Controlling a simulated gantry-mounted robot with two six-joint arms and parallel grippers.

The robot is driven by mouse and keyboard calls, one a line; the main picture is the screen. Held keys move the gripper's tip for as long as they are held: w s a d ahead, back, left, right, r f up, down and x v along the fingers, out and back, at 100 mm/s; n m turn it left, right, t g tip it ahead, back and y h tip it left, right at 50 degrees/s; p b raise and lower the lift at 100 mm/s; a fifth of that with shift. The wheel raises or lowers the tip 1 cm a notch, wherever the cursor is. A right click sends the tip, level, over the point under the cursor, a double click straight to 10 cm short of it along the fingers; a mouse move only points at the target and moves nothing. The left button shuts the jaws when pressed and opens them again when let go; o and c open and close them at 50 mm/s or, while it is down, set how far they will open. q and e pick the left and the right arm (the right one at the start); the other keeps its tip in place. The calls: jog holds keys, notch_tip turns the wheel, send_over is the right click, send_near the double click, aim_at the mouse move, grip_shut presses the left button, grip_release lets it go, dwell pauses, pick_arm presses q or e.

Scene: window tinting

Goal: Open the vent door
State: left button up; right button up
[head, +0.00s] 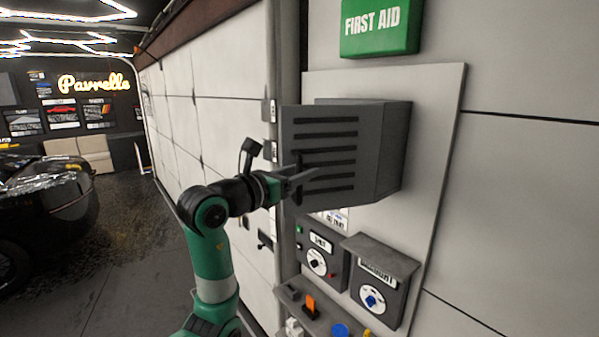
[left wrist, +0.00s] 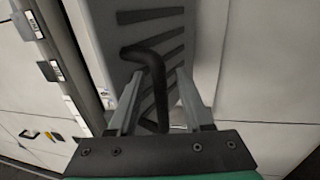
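The vent door (head: 325,128) is a dark grey panel with several black horizontal slots. It forms the front of a grey wall box and looks flush with it. In the left wrist view the door (left wrist: 158,4) fills the upper middle, with its bent black handle (left wrist: 150,60) standing out from it. My left gripper (head: 300,180) is at the lower left part of the door. In the left wrist view its two fingers (left wrist: 158,100) are apart, with the handle between them. I cannot tell whether either finger touches the handle. My right gripper is not in view.
Below the vent are two dark control boxes with dials (head: 318,262) (head: 373,300) and a shelf (head: 300,305) with small items. A green first aid box (head: 380,27) hangs above. A dark car (head: 45,200) stands far left. The floor between is clear.

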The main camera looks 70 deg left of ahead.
pick_arm(q)
jog(key=shift+s+r, duration=0.1)
jog(key=shift+s, duration=0.15)
jog(key=v, duration=1.1)
jog(key=shift+s+d, duration=0.1)
jog(key=shift+c, duration=0.2)
